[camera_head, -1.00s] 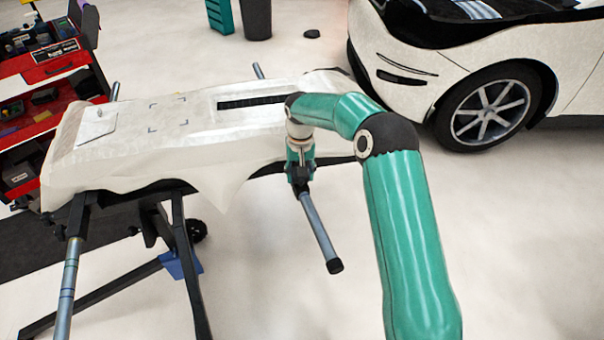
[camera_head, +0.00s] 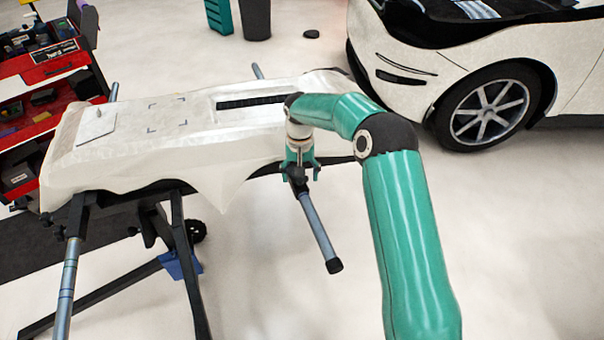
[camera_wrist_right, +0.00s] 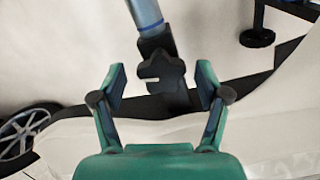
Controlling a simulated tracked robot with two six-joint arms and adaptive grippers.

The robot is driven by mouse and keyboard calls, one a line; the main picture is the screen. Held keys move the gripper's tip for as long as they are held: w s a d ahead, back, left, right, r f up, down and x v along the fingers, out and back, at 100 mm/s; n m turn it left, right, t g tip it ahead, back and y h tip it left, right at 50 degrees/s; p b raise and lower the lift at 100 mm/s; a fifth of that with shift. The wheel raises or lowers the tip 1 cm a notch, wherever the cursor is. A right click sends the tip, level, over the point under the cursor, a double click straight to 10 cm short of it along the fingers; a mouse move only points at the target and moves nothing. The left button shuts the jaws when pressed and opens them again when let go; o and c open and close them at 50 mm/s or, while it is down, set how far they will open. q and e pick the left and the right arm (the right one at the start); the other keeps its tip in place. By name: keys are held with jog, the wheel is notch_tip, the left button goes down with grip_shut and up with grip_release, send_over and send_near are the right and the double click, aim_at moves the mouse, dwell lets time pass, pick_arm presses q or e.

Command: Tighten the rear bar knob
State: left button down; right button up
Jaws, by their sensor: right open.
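A black lobed knob (camera_wrist_right: 162,72) shows in the right wrist view at the inner end of a blue-grey bar (camera_wrist_right: 147,14). In the head view the bar (camera_head: 319,226) sticks out from under the near right side of the covered stand. The knob cannot be made out clearly there. My right gripper (camera_head: 301,170) is at the bar's inner end, pointing down. In the wrist view its fingers (camera_wrist_right: 162,84) are open, one to each side of the knob, with gaps on both sides. My left gripper is not in view.
A white-wrapped panel (camera_head: 190,140) lies on a dark-legged stand (camera_head: 185,260), close beside my right gripper. Another bar (camera_head: 66,290) points forward at the left. A white car (camera_head: 410,85) stands behind right, a red tool cart (camera_head: 45,125) at left. The floor in front is clear.

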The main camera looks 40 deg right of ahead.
jog(key=shift+r, duration=0.1)
jog(key=shift+w+r, duration=0.1)
jog(key=shift+r, duration=0.2)
notch_tip(320, 180, up, 11)
dwell(0.4)
